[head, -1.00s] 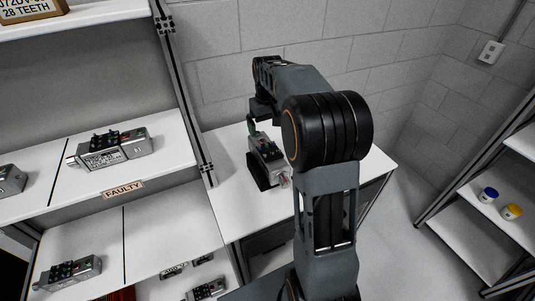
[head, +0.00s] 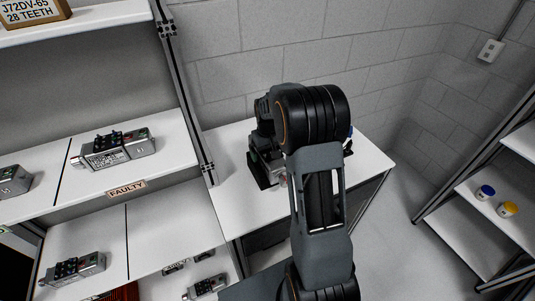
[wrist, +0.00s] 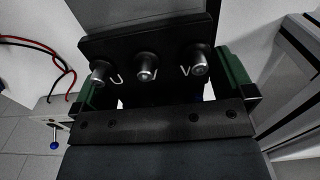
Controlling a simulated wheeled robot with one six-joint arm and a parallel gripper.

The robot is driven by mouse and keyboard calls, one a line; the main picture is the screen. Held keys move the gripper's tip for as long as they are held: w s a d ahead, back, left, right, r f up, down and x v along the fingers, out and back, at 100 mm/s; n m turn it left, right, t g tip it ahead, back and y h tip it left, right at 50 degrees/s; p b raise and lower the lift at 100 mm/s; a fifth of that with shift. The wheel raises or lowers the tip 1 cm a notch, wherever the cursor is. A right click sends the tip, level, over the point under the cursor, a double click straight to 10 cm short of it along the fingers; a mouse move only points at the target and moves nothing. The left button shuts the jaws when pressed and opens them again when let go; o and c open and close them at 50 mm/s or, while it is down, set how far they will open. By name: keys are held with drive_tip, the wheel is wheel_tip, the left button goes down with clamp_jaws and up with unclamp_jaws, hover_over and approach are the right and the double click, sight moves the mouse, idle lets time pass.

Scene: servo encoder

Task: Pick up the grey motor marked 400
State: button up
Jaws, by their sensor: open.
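A grey motor (head: 254,160) sits on a black stand (head: 262,183) on the white table, mostly hidden behind my arm in the head view. No 400 mark is readable on it. In the wrist view, my gripper (wrist: 163,85) is open, with a green finger on each side. A black plate (wrist: 125,46) with three silver round connectors (wrist: 146,67) and pale letters lies ahead of the fingers. I cannot tell whether this plate belongs to the motor. I see no firm hold on anything. In the head view, my fingertips are hidden by the arm.
Other grey motors stand on the left shelves, one (head: 115,149) above the FAULTY label (head: 126,189), another (head: 72,270) below. Blue-lidded (head: 486,192) and yellow-lidded (head: 508,209) jars stand right.

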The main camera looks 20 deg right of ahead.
drive_tip(key=shift+f, duration=0.2)
drive_tip(key=shift+c, duration=0.4)
drive_tip(key=c, duration=1.6)
drive_tip(key=shift+w+r, duration=0.1)
drive_tip(key=shift+c, duration=0.8)
drive_tip(key=shift+r, duration=0.15)
